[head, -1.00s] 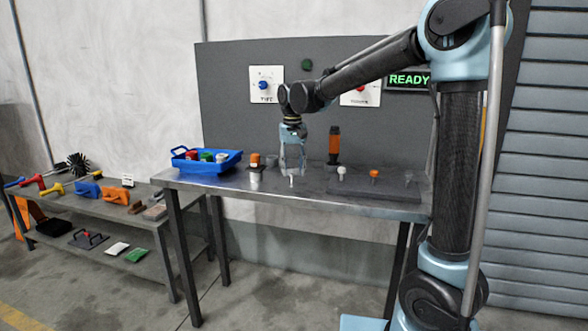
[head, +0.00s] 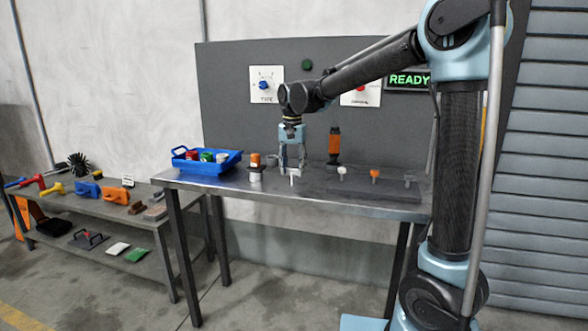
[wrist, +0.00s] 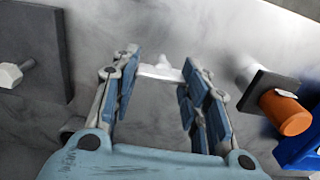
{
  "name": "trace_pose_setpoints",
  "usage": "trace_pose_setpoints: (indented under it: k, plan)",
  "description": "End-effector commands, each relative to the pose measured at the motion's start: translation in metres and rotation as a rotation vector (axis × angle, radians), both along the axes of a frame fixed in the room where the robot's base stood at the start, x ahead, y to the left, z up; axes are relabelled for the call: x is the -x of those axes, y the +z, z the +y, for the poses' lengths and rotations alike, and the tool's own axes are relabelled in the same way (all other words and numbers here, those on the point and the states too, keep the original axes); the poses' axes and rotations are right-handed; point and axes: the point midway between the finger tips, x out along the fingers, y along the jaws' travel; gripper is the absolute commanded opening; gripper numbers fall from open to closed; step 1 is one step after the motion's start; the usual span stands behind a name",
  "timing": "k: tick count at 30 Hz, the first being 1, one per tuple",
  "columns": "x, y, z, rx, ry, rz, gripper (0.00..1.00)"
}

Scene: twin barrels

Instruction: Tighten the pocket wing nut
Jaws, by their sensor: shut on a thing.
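A pale wing nut (wrist: 160,71) with two wings shows between my fingertips in the wrist view. In the head view the wing nut (head: 294,175) is a small white piece low over the metal table (head: 236,184). My gripper (wrist: 158,82) points down at the table and is shut on the wing nut, with one finger on either side. In the head view my gripper (head: 292,166) stands to the right of an orange-topped piece. Whatever is under the wing nut is hidden, and its pocket cannot be made out.
The orange-topped piece (head: 255,165) and a blue bin (head: 207,162) of coloured parts stand to the left. A dark plate (head: 360,189) with several knobbed posts lies to the right. An orange bottle (head: 334,145) stands behind. A READY sign (head: 408,79) glows green on the back panel.

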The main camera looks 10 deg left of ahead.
Motion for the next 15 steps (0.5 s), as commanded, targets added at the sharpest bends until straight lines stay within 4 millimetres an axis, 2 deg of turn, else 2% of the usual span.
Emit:
trace_pose_setpoints:
  k: [1,8,9,12,15]
  plan:
    - [-0.0023,0.0020,0.0058,-0.011,0.002,-0.005,0.18]
    - [-0.0027,0.0021,0.0056,-0.011,0.003,-0.005,0.18]
    - [-0.0028,0.0021,0.0056,-0.011,0.003,-0.005,0.48]
    - [-0.0028,0.0018,0.0047,-0.009,0.002,-0.005,0.67]
    - [-0.0024,0.0014,0.0034,-0.007,0.002,-0.005,0.67]
